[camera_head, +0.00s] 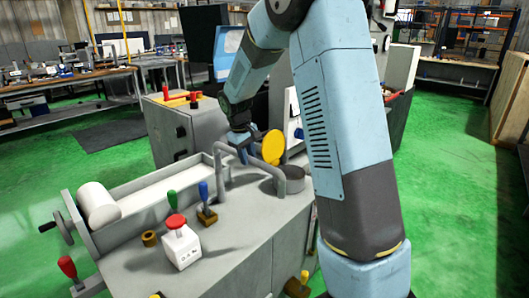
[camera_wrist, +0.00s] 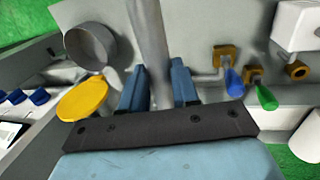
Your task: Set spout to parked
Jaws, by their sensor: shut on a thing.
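The spout is a grey bent pipe (camera_head: 265,166) that arches over the top of the grey machine. In the wrist view the grey pipe (camera_wrist: 148,38) runs up between my two blue fingers. My gripper (camera_head: 241,150) is shut on the pipe, with one finger (camera_wrist: 158,85) on each side of it in the wrist view. A yellow disc (camera_head: 273,146) is close to my gripper and also shows left of the fingers in the wrist view (camera_wrist: 83,100). My gripper hides part of the pipe.
A grey round cup (camera_head: 290,180) stands by the pipe. Levers with green (camera_head: 172,197), blue (camera_head: 204,191) and red (camera_head: 67,266) grips rise from the machine. A white box with a red button (camera_head: 181,246) is at the front.

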